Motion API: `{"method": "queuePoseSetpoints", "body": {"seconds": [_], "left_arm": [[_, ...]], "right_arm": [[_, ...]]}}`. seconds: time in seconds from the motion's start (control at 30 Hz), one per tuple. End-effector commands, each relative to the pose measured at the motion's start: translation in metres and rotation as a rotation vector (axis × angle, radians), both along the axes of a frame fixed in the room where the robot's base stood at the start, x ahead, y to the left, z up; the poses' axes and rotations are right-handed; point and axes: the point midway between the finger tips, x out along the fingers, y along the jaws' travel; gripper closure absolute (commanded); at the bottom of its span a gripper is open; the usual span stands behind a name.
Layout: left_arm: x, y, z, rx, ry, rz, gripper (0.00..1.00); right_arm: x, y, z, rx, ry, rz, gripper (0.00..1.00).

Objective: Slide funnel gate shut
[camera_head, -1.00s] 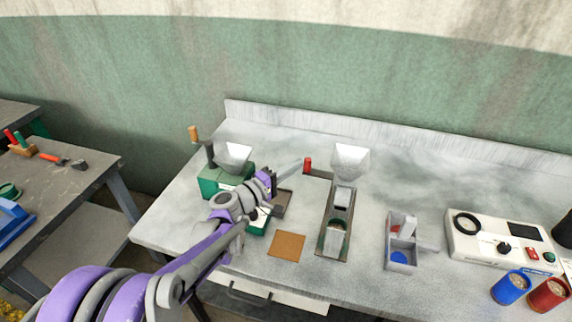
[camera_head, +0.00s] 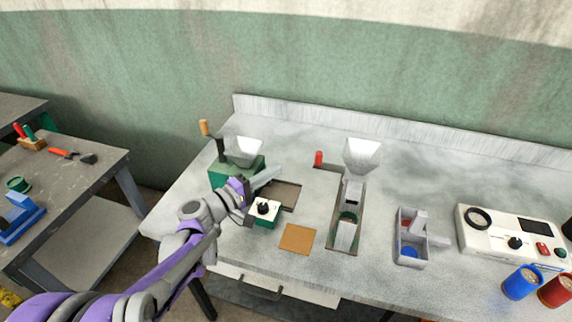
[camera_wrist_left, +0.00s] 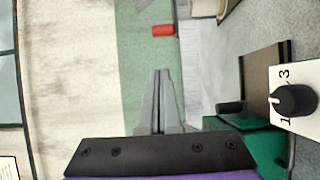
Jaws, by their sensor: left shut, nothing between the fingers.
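The white funnel (camera_head: 361,156) stands over a narrow channel stand on the bench. Its gate, a dark flat slide with a red knob (camera_head: 318,159), sticks out to the funnel's left. The red knob also shows near the top of the left wrist view (camera_wrist_left: 163,30). My left gripper (camera_head: 279,169) is shut and empty, left of the knob and clearly apart from it. Its closed grey fingers (camera_wrist_left: 160,72) point toward the knob's side in the wrist view. How far the slide reaches under the funnel is hidden. My right gripper is out of view.
A green mill (camera_head: 236,172) with a hopper and crank stands left. A brown tray (camera_head: 284,194) and a white dial box (camera_head: 264,210) are near my left gripper. A cork-coloured mat (camera_head: 298,238) lies in front. A grey box (camera_head: 411,250) and a meter stand right.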

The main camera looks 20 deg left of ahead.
Motion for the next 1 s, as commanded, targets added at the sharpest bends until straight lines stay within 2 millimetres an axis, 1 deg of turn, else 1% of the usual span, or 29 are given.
{"method": "queuePoseSetpoints", "body": {"seconds": [0.03, 0.1, 0.23, 0.77, 0.87, 0.97, 1.0], "left_arm": [[-0.007, 0.005, -0.001, 0.001, 0.001, 0.004, 1.00], [-0.014, 0.010, 0.000, 0.001, 0.001, 0.003, 1.00], [-0.022, 0.014, 0.000, 0.001, 0.001, 0.001, 1.00], [-0.023, 0.014, 0.000, 0.002, 0.001, 0.000, 1.00], [-0.028, 0.005, -0.002, 0.036, 0.019, -0.018, 1.00], [-0.046, -0.019, -0.012, 0.141, 0.072, -0.066, 1.00], [-0.058, -0.031, -0.018, 0.205, 0.101, -0.095, 1.00]], "right_arm": [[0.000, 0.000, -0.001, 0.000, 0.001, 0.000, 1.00], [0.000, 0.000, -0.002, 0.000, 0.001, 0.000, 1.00], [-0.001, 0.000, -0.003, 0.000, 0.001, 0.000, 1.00], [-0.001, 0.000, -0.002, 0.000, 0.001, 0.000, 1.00], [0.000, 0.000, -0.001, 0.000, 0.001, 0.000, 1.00], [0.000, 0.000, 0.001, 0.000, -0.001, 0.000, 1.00], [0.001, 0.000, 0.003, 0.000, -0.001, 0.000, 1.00]]}}
